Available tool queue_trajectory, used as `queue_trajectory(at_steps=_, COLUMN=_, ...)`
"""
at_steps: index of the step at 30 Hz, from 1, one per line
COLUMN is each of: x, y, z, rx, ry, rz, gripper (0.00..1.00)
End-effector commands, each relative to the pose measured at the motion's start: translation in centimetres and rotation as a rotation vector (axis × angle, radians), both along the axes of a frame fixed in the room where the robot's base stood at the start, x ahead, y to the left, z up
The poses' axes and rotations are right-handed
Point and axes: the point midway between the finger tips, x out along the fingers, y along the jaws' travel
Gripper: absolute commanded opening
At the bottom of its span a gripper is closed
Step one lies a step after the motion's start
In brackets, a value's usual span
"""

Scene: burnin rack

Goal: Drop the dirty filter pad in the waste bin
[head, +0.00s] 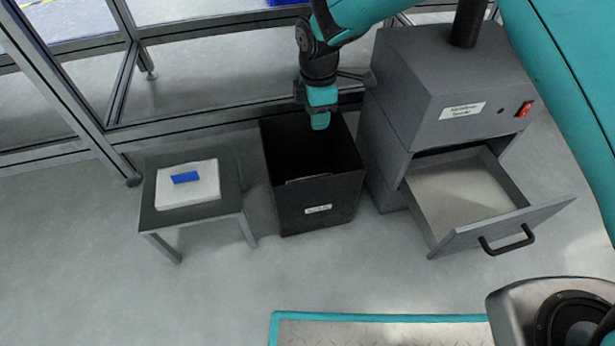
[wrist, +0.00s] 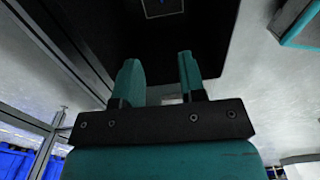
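The waste bin (head: 340,203) is a black open-topped box with a white label, on the floor between a small table and a grey cabinet. My gripper (head: 320,122) points down over the back of its opening. In the wrist view my gripper (wrist: 160,72) has its two teal fingers apart, with nothing held between them. Only a thin pale edge (head: 308,179) shows inside the bin in the head view.
A small grey table (head: 149,219) at left bears a white pad (head: 203,194) with a blue tab (head: 185,177). The cabinet (head: 425,95) at right has its drawer (head: 460,195) pulled out and empty. A metal frame (head: 200,125) runs behind.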

Motion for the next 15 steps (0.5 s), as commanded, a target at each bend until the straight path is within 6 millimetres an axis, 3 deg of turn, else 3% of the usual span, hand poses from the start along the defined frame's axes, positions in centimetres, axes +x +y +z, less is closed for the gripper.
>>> queue_trajectory(at_steps=15, x=0.0, y=0.0, z=7.3, rx=0.000, ry=0.000, rz=0.000, gripper=0.38)
